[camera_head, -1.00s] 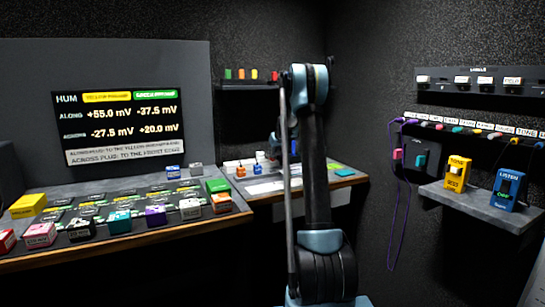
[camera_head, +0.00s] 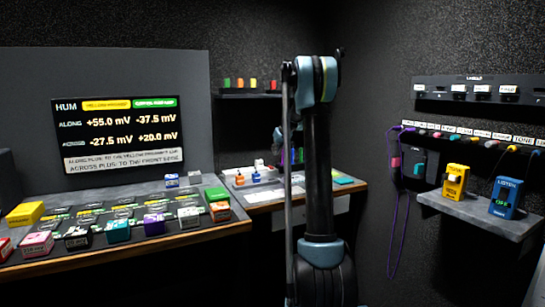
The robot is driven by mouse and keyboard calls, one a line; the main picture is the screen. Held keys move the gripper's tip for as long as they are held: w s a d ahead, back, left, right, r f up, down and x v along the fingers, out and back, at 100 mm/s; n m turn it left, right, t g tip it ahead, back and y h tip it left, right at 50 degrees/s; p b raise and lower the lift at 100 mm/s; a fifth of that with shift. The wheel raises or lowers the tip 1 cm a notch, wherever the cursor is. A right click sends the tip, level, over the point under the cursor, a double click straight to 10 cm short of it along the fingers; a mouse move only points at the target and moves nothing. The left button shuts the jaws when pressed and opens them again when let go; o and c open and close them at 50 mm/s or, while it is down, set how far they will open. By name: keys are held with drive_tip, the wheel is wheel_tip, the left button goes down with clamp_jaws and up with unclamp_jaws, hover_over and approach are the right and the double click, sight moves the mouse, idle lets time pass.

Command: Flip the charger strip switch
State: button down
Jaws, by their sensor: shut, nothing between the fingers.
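My gripper (camera_head: 281,158) is at the back bench, small and dark, and partly hidden behind my upright arm links. It is shut and seems to hold nothing. I cannot tell whether it touches anything. A small dark shelf (camera_head: 235,96) on the back wall bears several coloured upright blocks (camera_head: 250,83), which may be batteries on the charger strip. I cannot make out the strip's switch; part of that area is behind my arm.
The back bench (camera_head: 285,203) carries small bottles (camera_head: 240,178) and flat cards. A long bench at left holds several coloured boxes (camera_head: 118,230) below a screen (camera_head: 118,135). At right, a shelf (camera_head: 485,215) bears yellow (camera_head: 455,182) and blue (camera_head: 507,197) boxes, beside a hanging purple cord (camera_head: 397,235).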

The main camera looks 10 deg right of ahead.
drive_tip(key=shift+s+f+v, duration=0.1)
drive_tip(key=shift+s+v, duration=0.05)
drive_tip(key=shift+v, duration=0.6)
drive_tip(key=shift+s+f+v, duration=0.1)
drive_tip(key=shift+f+v, duration=0.05)
drive_tip(key=shift+v, duration=0.55)
drive_tip(key=shift+s, duration=0.1)
drive_tip(key=s+a+f+m+g, duration=0.1)
drive_tip(key=s+a+g, duration=0.2)
drive_tip(key=s, duration=3.2)
drive_tip(key=s+f, duration=0.6)
drive_tip(key=s, duration=0.4)
drive_tip(key=s+f+m+g+h, duration=0.1)
drive_tip(key=s+f, duration=0.5)
drive_tip(key=s, duration=0.4)
drive_tip(key=s+d+f+m+g+h, duration=0.1)
drive_tip(key=s+f, duration=0.5)
drive_tip(key=s, duration=0.4)
drive_tip(key=shift+s+f, duration=0.15)
drive_tip(key=shift+s, duration=0.1)
